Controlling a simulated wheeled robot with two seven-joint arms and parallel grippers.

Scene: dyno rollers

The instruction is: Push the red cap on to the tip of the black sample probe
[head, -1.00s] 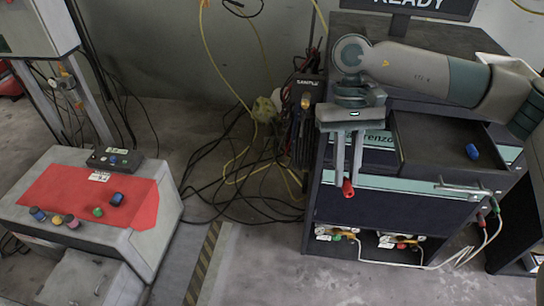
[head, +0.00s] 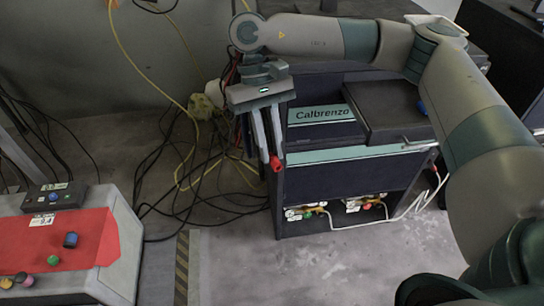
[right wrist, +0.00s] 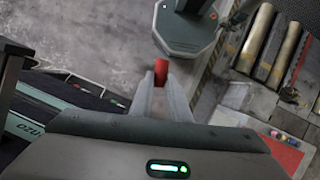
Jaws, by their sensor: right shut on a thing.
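The red cap (head: 276,164) is held between the fingertips of my right gripper (head: 269,155), in the air in front of the left edge of the dark cart. The right wrist view also shows the red cap (right wrist: 161,70) at the tips of the closed fingers (right wrist: 162,84). The black sample probe cannot be made out now; my right gripper covers much of the cart's left side, where dark items hang. My left gripper is out of view.
The dark cart (head: 330,185) has a grey top and a blue item (head: 422,107) at its right. Loose black and yellow cables hang left of it. A red mat (head: 90,243) with several coloured caps lies on a pale unit.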

